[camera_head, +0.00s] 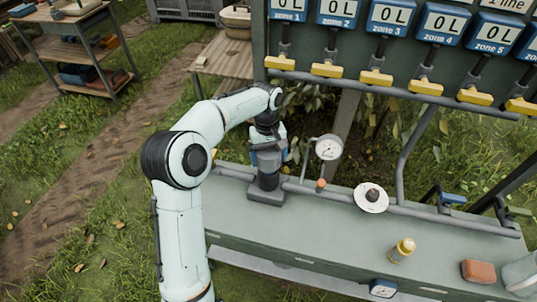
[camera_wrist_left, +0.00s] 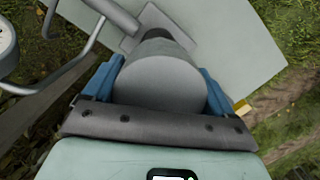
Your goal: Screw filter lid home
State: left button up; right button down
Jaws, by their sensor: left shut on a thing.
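The filter (camera_head: 269,181) stands upright on the left part of the grey-green bench, a dark grey cylinder on a square base. My left gripper (camera_head: 268,157) is above it, pointing down at its top. In the left wrist view, the blue fingers are shut on the sides of a round grey lid (camera_wrist_left: 163,85). A grey plate and pipe show behind the lid. The lid's seam and thread are hidden, so I cannot tell how tightly it sits. My right gripper is not in view.
A pressure gauge (camera_head: 329,148) stands right of the filter. A white disc (camera_head: 371,198), a yellow-capped bottle (camera_head: 402,250) and a brown block (camera_head: 478,271) are on the bench (camera_head: 330,225). Yellow valve handles (camera_head: 376,78) hang under the zone displays.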

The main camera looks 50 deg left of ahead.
aim_at(268, 165)
pick_arm(q)
jog(key=shift+f+b, duration=0.5)
jog(key=shift+f, duration=0.7)
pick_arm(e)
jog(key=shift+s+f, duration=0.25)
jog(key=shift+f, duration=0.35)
pick_arm(q)
jog(key=shift+f, duration=0.2)
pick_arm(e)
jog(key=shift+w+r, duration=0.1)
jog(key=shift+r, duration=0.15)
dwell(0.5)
pick_arm(q)
jog(key=shift+f, duration=1)
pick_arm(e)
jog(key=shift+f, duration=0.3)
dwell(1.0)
pick_arm(q)
jog(key=o, duration=0.9)
jog(key=shift+c, duration=0.2)
